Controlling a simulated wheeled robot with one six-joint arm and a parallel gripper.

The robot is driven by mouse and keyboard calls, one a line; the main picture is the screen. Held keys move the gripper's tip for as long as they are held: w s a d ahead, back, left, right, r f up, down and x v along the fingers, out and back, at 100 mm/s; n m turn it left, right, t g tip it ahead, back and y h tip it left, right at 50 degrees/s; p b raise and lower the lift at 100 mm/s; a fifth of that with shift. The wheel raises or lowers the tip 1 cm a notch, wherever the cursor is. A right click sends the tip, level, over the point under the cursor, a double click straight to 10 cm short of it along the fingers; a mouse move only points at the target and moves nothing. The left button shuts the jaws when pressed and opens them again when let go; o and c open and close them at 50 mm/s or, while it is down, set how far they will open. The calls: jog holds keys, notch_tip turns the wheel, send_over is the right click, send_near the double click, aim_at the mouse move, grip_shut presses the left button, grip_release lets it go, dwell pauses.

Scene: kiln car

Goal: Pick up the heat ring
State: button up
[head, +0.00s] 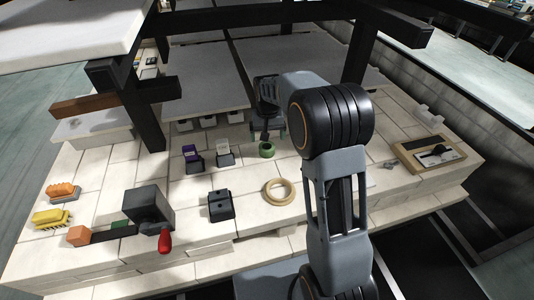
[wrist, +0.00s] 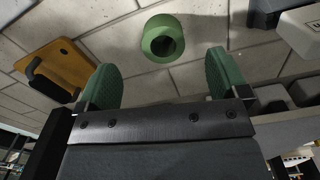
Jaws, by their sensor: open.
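A small green ring (head: 267,150) with a thick wall and a dark hole lies on the pale brick deck (head: 165,215). In the wrist view the green ring (wrist: 162,38) is just beyond my fingertips, between their lines and apart from both. My gripper (head: 267,130) is open and empty behind the green ring in the head view. Its two green finger pads show in the wrist view (wrist: 162,75). I cannot tell from looks alone which ring is called the heat ring.
Two small holders (head: 225,154) stand left of the green ring. A black block (head: 221,205) and a dark clamp with a red handle (head: 150,215) are at front left. A wooden gauge box (head: 430,153) is at right. Grey shelves on black posts (head: 150,105) stand behind.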

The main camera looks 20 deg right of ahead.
aim_at(267, 157)
jog(key=shift+f+b, duration=1.6)
jog(key=shift+f, duration=2.7)
jog(key=c, duration=1.1)
jog(key=shift+r, duration=0.1)
